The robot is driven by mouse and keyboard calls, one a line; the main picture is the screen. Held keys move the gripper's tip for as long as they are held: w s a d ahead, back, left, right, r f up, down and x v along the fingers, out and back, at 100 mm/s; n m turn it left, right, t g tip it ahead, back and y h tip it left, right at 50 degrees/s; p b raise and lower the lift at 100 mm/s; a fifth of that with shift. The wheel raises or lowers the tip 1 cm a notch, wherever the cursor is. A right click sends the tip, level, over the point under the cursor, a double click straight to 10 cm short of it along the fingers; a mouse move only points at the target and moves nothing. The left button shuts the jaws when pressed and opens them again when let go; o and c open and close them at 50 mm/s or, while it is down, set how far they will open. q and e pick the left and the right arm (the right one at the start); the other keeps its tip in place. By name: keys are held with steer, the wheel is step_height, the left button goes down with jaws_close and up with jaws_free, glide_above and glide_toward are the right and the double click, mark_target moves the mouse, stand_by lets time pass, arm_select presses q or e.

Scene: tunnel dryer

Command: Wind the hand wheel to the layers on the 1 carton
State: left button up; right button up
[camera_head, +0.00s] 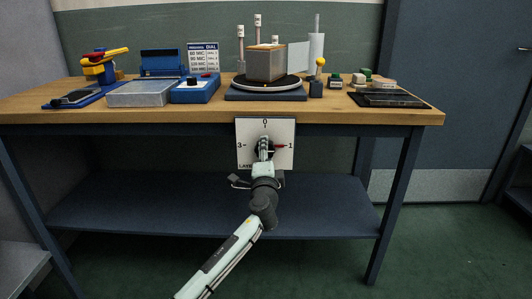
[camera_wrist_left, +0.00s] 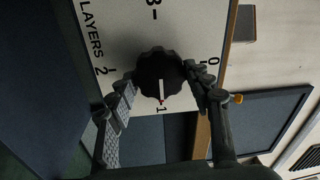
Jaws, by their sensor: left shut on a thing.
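The black hand wheel (camera_wrist_left: 158,66) sits on a white dial plate (camera_head: 248,130) under the table's front edge. The plate is marked LAYERS, with 0 at top, 1 at right and 3 at left in the head view; 2 shows in the wrist view. The wheel's white pointer line with a red tip points at the 1. My left gripper (camera_head: 264,150) is shut on the wheel, one finger on each side, and partly hides it in the head view. A grey-brown carton (camera_head: 265,64) stands on the round black turntable (camera_head: 283,87). My right gripper is out of view.
A blue shelf (camera_head: 170,205) lies below. Open floor is at the front right.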

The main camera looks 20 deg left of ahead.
arm_select(q)
steer(key=shift+r, duration=0.1)
steer(key=o, duration=1.2)
steer(key=shift+c, duration=0.2)
steer(key=v, duration=1.2)
